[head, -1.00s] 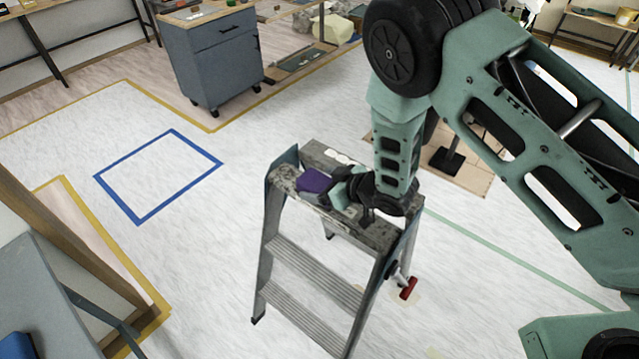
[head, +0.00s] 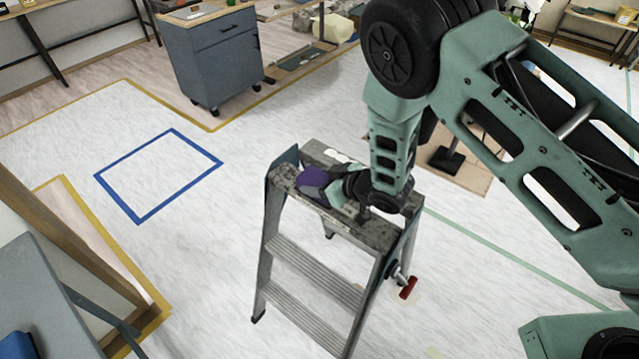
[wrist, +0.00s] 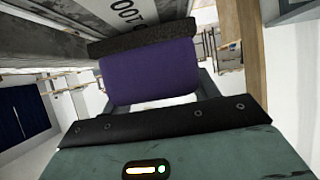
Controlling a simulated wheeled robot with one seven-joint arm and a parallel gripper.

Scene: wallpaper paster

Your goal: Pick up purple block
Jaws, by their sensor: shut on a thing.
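The purple block (head: 312,176) is at the top of a grey stepladder (head: 345,207) in the head view. My gripper (head: 320,186) reaches it from the right, and its grey fingers overlap the block's near right side. In the wrist view the purple block (wrist: 150,72) fills the middle, between a dark rough finger pad above and the black-edged gripper body below. My gripper (wrist: 150,78) is shut on the block. I cannot tell whether the block is clear of the ladder top. Part of the block is hidden by the fingers.
The stepladder's legs and steps stand below my arm. A blue taped square (head: 160,176) marks open floor at the left. A grey drawer cabinet (head: 212,58) stands at the back. A grey table (head: 45,300) is at the front left.

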